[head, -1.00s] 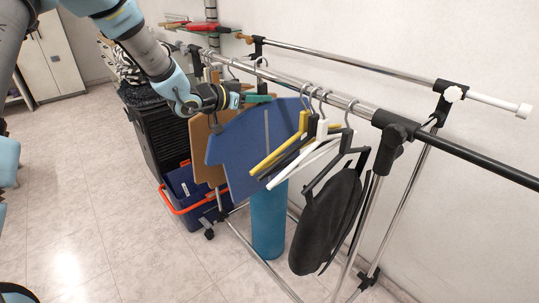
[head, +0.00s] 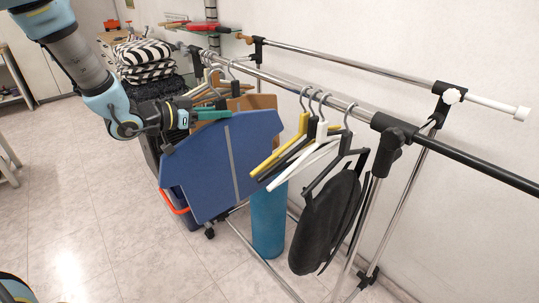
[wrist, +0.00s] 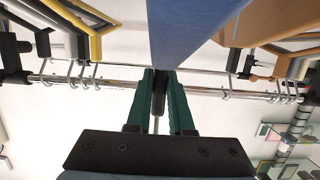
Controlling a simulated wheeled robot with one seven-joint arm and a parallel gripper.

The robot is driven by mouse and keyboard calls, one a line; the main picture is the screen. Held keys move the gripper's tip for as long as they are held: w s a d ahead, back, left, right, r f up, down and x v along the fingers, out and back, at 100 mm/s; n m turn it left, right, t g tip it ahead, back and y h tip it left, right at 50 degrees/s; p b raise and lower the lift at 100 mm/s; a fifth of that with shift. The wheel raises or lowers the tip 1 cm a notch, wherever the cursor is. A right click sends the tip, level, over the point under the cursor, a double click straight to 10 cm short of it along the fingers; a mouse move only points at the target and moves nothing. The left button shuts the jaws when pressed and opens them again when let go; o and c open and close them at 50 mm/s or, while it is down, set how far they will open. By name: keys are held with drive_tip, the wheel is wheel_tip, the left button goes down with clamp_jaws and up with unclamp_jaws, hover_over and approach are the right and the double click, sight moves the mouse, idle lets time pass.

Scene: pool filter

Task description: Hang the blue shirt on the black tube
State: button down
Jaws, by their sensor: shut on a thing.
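The blue shirt (head: 222,170), a stiff flat shape with a grey stripe, hangs tilted from my gripper (head: 210,114) in front of the clothes rack. It also shows at the top of the wrist view (wrist: 190,30). My gripper's green fingers (wrist: 160,95) are shut on a dark part at the shirt's top, likely its hanger. The shirt's hook is not clearly visible. The black tube (head: 465,158) is the bare, dark right section of the front rail, far to the right of my gripper.
Yellow, black and white hangers (head: 318,140) and a dark round item (head: 330,222) hang on the chrome rail between shirt and tube. A brown shirt (head: 262,101) hangs behind the blue one. A blue cylinder (head: 268,218) stands below.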

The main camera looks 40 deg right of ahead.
drive_tip(key=v, duration=0.3)
drive_tip(key=f+v, duration=0.1)
drive_tip(key=v, duration=0.2)
drive_tip(key=f+p+v, duration=0.1)
drive_tip(key=v, duration=0.2)
drive_tip(key=shift+a, duration=0.25)
